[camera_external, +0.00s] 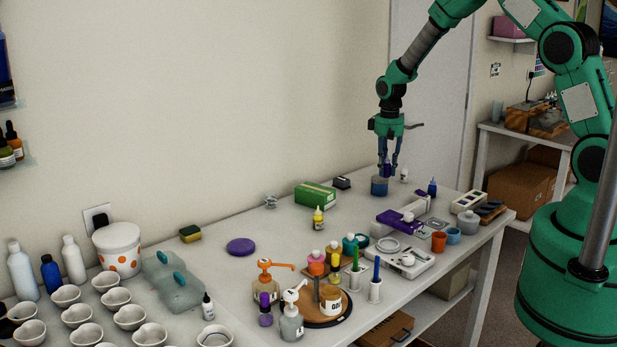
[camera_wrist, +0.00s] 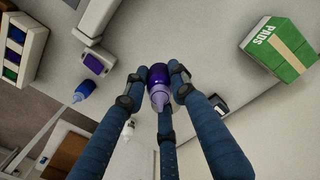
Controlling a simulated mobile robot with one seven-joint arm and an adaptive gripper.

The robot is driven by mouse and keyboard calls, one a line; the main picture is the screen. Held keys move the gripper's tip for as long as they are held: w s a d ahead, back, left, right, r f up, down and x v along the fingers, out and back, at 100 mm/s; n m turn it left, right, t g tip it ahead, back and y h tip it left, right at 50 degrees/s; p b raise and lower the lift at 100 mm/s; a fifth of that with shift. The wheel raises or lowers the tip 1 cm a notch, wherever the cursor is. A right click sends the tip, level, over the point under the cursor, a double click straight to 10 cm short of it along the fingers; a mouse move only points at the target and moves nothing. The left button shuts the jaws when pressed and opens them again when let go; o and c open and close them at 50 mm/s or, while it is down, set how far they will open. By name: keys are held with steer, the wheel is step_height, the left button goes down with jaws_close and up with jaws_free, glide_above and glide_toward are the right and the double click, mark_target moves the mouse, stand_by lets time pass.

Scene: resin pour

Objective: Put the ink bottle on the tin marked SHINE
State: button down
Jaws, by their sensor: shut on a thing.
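The ink bottle is small and purple with a pale pointed nozzle, and it shows between the fingers in the wrist view (camera_wrist: 158,78). My gripper (camera_external: 389,165) points down and is shut on this bottle, whose purple body (camera_external: 387,171) shows between the fingers in the external view. A short blue-grey tin (camera_external: 379,188) stands on the table right below the bottle in that view; its marking is not readable, and I cannot tell whether the bottle touches its top. The tin is hidden in the wrist view.
A green box (camera_external: 315,195) and a small black box (camera_external: 342,183) stand left of the tin. A blue bottle (camera_external: 432,187) and a small white bottle (camera_external: 404,175) stand to its right. Purple-and-white equipment (camera_external: 398,218) lies in front.

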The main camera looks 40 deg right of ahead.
steer(key=s+d+n, duration=0.1)
steer(key=s+d, duration=0.2)
steer(key=s, duration=0.5)
steer(key=shift+d+r+p, duration=0.25)
steer(key=shift+d+p, duration=0.05)
steer(key=shift+d, duration=0.1)
steer(key=shift+w, duration=0.1)
steer(key=p, duration=0.1)
glide_above(380, 178)
steer(key=shift+f, duration=0.75)
steer(key=shift+f+p, duration=0.45)
steer(key=shift+f, duration=1.3)
steer(key=shift+f, duration=0.15)
steer(key=c, duration=1.4)
jaws_free()
steer(key=shift+c, duration=0.2)
